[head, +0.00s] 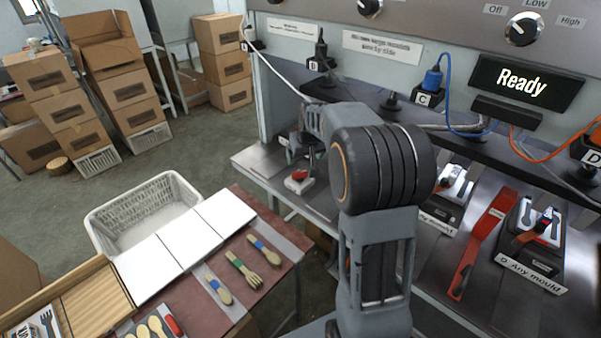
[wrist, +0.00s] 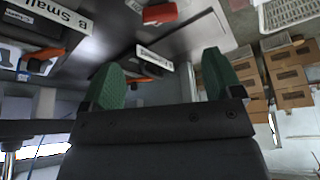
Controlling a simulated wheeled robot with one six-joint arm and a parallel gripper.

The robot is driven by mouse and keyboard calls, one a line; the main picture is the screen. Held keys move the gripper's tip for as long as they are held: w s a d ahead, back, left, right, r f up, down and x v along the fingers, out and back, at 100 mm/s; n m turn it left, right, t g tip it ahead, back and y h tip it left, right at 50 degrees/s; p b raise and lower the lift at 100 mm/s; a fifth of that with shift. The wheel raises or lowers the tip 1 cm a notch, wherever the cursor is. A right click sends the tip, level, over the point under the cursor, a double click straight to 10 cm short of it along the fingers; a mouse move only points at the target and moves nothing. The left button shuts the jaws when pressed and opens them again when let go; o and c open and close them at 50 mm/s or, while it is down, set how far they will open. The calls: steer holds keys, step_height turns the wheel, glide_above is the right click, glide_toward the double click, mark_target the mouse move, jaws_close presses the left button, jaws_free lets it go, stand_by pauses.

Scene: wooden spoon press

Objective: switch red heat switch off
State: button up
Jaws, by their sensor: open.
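A small red piece on a white base (head: 299,175), which looks like the red switch, sits near the left end of the metal bench. I cannot tell its on or off position. A red block at the top of the wrist view (wrist: 160,13) looks like the same piece. My gripper (wrist: 160,82) is open, with two green fingertips wide apart and nothing between them. In the head view my gripper (head: 305,150) is partly hidden by my arm and hangs just above and behind the red piece, apart from it.
A dark display (head: 526,82) reads "Ready" above the bench. A red lever (head: 483,240) and a labelled mould (head: 532,240) stand at the right. A white basket (head: 145,210) and a table with wooden cutlery (head: 255,285) are at the left. Plugs and cables hang along the panel.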

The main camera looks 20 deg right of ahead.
mark_target(300, 173)
steer(key=p+x, duration=0.1)
steer(key=x, duration=1.1)
steer(key=shift+f, duration=0.2)
steer(key=c, duration=0.9)
